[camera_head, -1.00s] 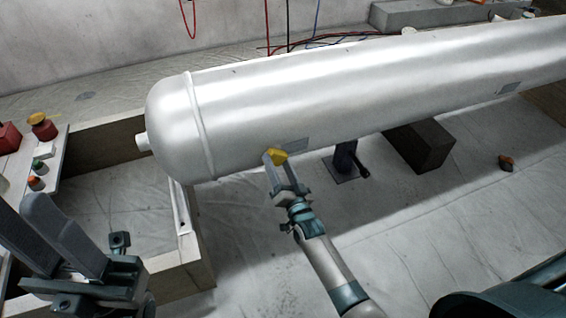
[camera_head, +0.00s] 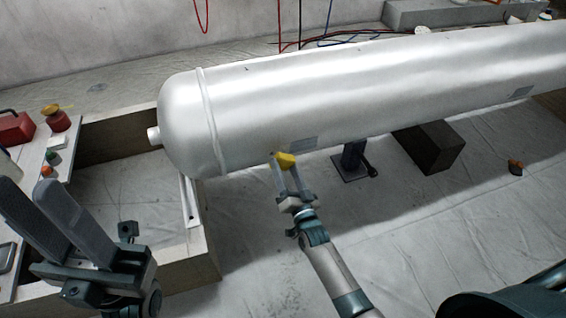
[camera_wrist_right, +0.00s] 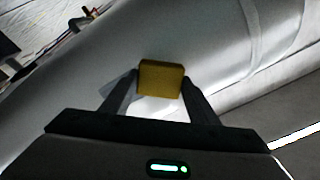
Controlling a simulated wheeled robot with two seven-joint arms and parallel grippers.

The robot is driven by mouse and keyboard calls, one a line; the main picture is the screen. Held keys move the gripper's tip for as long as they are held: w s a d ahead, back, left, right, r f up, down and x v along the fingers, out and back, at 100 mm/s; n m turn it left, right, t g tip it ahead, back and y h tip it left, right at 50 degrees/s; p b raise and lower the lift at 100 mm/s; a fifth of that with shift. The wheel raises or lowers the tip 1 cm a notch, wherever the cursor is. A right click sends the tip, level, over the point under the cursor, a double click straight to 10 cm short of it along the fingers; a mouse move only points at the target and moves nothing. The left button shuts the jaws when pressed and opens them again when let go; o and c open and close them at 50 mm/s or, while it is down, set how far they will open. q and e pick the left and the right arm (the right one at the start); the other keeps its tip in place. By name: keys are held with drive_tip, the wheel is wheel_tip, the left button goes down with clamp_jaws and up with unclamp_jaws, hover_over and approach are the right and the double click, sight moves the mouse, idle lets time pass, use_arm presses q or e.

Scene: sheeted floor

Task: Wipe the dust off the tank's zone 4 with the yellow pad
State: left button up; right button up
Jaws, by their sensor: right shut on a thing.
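The silver tank (camera_head: 330,90) lies lengthwise across the head view, its rounded end at the left. My right gripper (camera_head: 283,165) is shut on the yellow pad (camera_head: 286,160), at the tank's lower near side. The pad also shows between the fingers in the right wrist view (camera_wrist_right: 161,78), in front of the tank's surface (camera_wrist_right: 215,45). I cannot tell whether the pad touches the tank. A grey patch (camera_head: 304,143) on the tank is just right of the pad. No zone number or dust is legible. My left gripper (camera_head: 38,200) is open and empty at the lower left.
A bench (camera_head: 30,170) at the left carries red and small coloured items. A low wooden frame (camera_head: 205,255) is below the tank's left end. A dark block (camera_head: 428,147) and a support stand (camera_head: 353,162) are under the tank.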

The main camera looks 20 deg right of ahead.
drive_tip(key=shift+s+d+f+p, duration=0.15)
drive_tip(key=shift+s+p, duration=0.1)
drive_tip(key=shift+s, duration=0.6)
drive_tip(key=shift+s+a+f+p, duration=0.1)
drive_tip(key=shift+s+p, duration=0.1)
drive_tip(key=shift+s, duration=0.65)
drive_tip(key=shift+s, duration=0.15)
drive_tip(key=s, duration=0.1)
drive_tip(key=s+p, duration=0.1)
drive_tip(key=shift+s+d+f, duration=0.1)
drive_tip(key=shift+s+f, duration=0.15)
drive_tip(key=shift+s, duration=0.05)
drive_tip(key=shift+r, duration=0.1)
